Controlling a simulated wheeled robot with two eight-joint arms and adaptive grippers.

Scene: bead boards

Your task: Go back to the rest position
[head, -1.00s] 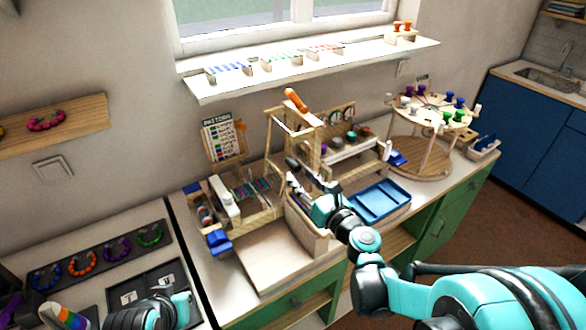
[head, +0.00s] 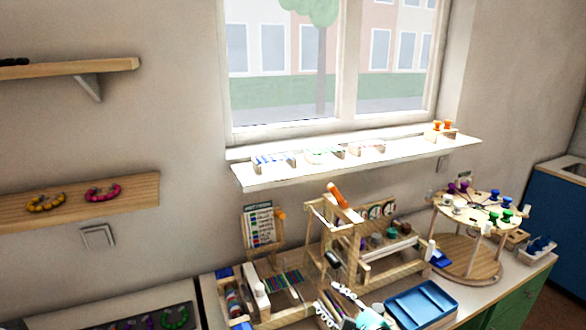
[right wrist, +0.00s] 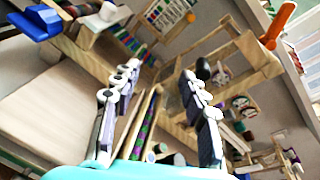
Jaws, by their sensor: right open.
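My right gripper (head: 341,300) shows at the bottom of the head view, in front of the wooden frame stand (head: 335,235). In the right wrist view its two fingers (right wrist: 158,92) stand apart with nothing gripped between them. Beaded strips (right wrist: 143,128) lie below and beyond the fingers there, apart from them as far as I can see. My left gripper is not in the head view.
A blue tray (head: 421,304) lies right of my right gripper. A round wooden spool stand (head: 470,262) is farther right. The pattern card (head: 259,225) stands behind the bead rack. A window shelf (head: 358,164) and a left wall shelf (head: 110,200) are above the counter.

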